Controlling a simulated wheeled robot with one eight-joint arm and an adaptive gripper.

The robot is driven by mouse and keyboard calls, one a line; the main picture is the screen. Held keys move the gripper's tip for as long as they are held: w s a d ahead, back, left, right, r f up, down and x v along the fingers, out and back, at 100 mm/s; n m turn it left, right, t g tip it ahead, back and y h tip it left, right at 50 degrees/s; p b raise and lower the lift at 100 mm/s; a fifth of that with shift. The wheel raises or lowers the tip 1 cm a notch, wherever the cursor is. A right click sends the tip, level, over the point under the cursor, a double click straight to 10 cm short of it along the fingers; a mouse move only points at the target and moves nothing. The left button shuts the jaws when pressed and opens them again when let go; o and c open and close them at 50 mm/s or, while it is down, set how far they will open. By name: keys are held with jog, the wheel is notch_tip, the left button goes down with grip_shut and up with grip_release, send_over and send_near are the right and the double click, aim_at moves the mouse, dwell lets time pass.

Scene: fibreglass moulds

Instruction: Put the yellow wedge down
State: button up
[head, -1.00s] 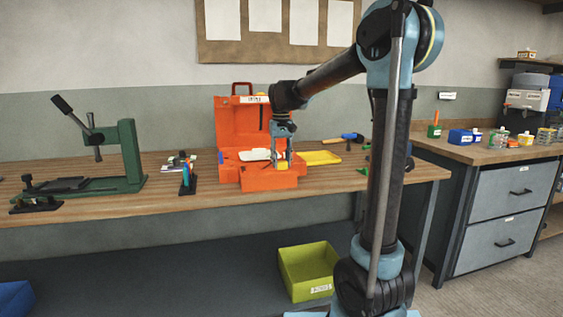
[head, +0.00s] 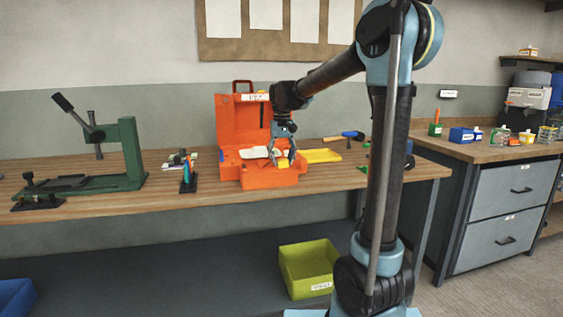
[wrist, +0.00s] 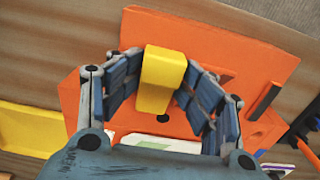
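The yellow wedge (head: 283,163) is at the front part of the orange toolbox (head: 228,121). In the wrist view the wedge (wrist: 161,80) lies over a flat orange surface (wrist: 215,45), between my fingers. My gripper (head: 283,158) is low over the toolbox front, its fingers spread to either side of the wedge. In the wrist view my gripper (wrist: 163,72) has its fingertips close beside the wedge's two sides. Whether a fingertip still touches it is hard to tell. The wedge's underside is hidden.
A yellow tray (head: 320,156) and a blue-headed hammer (head: 350,135) lie right of the toolbox. A pen holder (head: 188,184) and a green press (head: 130,150) stand left. The wooden bench (head: 120,205) has clear room along its front edge.

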notch_tip(320, 180, up, 13)
jog(key=s+d+f+m+t, duration=0.1)
jog(key=s+d+f, duration=0.5)
jog(key=s+d, duration=0.2)
jog(key=s+d+f+m, duration=0.1)
jog(key=s+d+f, duration=0.55)
jog(key=s, duration=0.25)
jog(key=s+d+f, duration=0.3)
jog(key=s+f, duration=0.4)
jog(key=f, duration=0.2)
jog(key=s+d+f+m+t, duration=0.1)
jog(key=s+d+f, duration=0.3)
jog(key=s+f, duration=0.3)
notch_tip(320, 180, down, 2)
jog(key=shift+s+f, duration=0.15)
jog(key=shift+s, duration=0.25)
jog(key=shift+w+f, duration=0.2)
jog(key=shift+w, duration=0.25)
